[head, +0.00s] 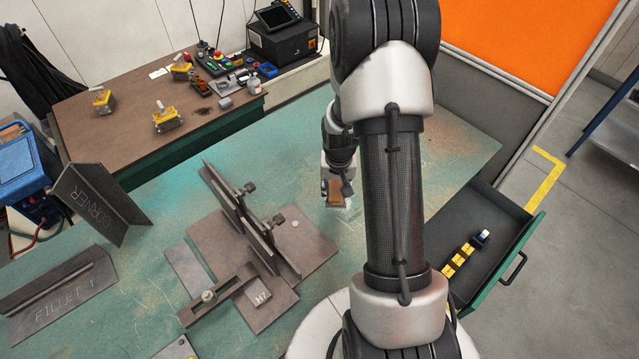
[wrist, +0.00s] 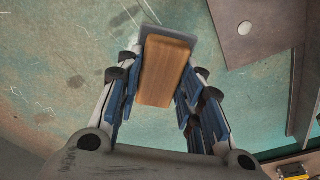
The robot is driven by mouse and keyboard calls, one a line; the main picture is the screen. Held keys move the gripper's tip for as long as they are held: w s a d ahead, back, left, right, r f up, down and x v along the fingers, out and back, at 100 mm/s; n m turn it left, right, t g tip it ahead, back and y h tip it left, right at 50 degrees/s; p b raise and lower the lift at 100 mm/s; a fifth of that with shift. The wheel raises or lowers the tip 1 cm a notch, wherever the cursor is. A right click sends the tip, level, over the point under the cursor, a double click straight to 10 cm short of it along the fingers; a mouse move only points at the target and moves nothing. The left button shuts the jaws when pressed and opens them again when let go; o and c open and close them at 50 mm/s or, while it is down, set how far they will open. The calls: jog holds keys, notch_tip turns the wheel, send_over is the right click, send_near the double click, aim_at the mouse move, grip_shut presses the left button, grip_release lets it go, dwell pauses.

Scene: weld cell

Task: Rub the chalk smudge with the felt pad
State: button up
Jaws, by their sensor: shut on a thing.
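The felt pad is a wooden block with a grey felt edge. In the wrist view the felt pad (wrist: 166,72) sits between the blue-lined fingers of my gripper (wrist: 158,92), which is shut on it. In the head view the pad (head: 335,191) is low at the green tabletop, under my gripper (head: 337,182), partly beside my arm. Whether the felt touches the top I cannot tell. A pale whitish patch, likely the chalk smudge (head: 348,203), shows beside the pad. The pad and my arm hide part of that area.
A steel fixture (head: 318,243) with upright plates and clamps stands left of the pad. A "CORNER" angle piece (head: 100,200) and a "FILLET" plate (head: 62,295) lie farther left. An open drawer (head: 470,215) is at right. The green table (head: 440,150) is clear behind my arm.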

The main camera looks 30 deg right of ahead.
jog(key=shift+s+d+f+b, duration=0.1)
jog(key=shift+s+f+b, duration=0.15)
jog(key=shift+f+b, duration=0.4)
jog(key=shift+w+f+b, duration=0.1)
jog(key=shift+f+b, duration=1.2)
jog(key=shift+f, duration=1)
jog(key=shift+f+b, duration=0.85)
jog(key=shift+f, duration=0.15)
jog(key=shift+w+d+r, duration=0.1)
jog(key=shift+d, duration=0.75)
jog(key=shift+w+d+r, duration=0.1)
jog(key=shift+d, duration=0.7)
jog(key=shift+w+d+f, duration=0.1)
jog(key=shift+w+d, duration=0.05)
jog(key=shift+d, duration=0.85)
jog(key=shift+w+d+f, duration=0.1)
jog(key=shift+d, duration=0.9)
jog(key=shift+r, duration=0.1)
jog(key=shift+s+a, duration=0.2)
jog(key=shift+a, duration=1.05)
jog(key=shift+s+a, duration=0.2)
jog(key=shift+a, duration=1.1)
jog(key=shift+s+a, duration=0.2)
jog(key=shift+a, duration=1.05)
